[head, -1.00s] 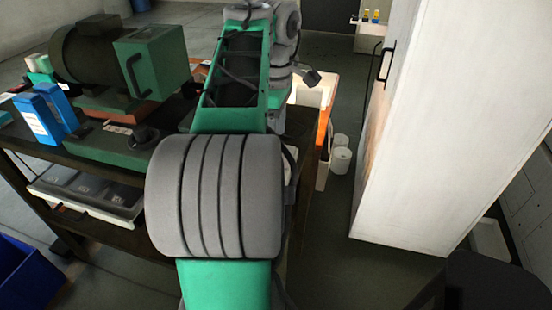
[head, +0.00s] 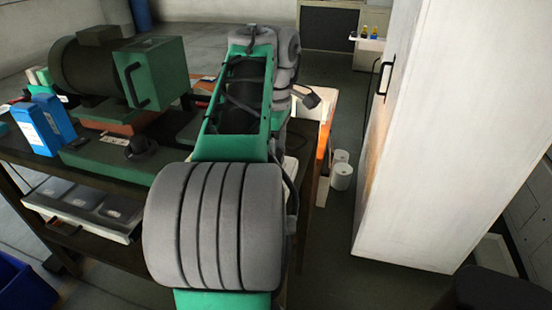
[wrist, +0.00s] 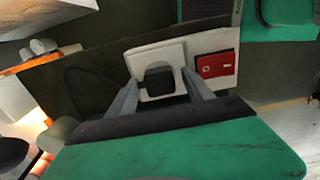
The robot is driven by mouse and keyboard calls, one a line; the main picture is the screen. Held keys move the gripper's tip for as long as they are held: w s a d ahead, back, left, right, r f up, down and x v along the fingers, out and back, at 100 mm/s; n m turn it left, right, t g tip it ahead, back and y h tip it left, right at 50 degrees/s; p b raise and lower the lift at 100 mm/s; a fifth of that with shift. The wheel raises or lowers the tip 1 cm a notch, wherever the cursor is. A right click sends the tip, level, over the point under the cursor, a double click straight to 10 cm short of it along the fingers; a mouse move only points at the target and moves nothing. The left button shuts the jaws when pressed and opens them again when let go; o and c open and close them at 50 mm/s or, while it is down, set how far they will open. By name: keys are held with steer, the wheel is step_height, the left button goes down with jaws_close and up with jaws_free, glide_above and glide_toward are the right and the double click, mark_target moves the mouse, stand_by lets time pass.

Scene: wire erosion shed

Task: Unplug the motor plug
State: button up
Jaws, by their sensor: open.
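In the wrist view a dark, blocky plug (wrist: 157,79) sits in a white socket plate (wrist: 148,53). A dark cable (wrist: 72,78) curves at its left. My gripper (wrist: 161,84) is open, with one grey finger on each side of the plug. I cannot tell whether the fingers touch it. In the head view my arm hides the gripper, plug and socket. The dark motor (head: 80,68) with a green box (head: 150,72) stands on the bench at the left.
A red switch (wrist: 214,65) is right beside the socket. Blue boxes (head: 40,126) stand on the bench (head: 95,170); a tray (head: 80,205) lies on its shelf. A tall white cabinet (head: 430,140) stands at the right. White rolls (head: 341,172) stand on the floor between bench and cabinet.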

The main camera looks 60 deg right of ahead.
stand_by(0.4)
jaws_close()
stand_by(0.5)
steer(key=shift+r+p, duration=3.05)
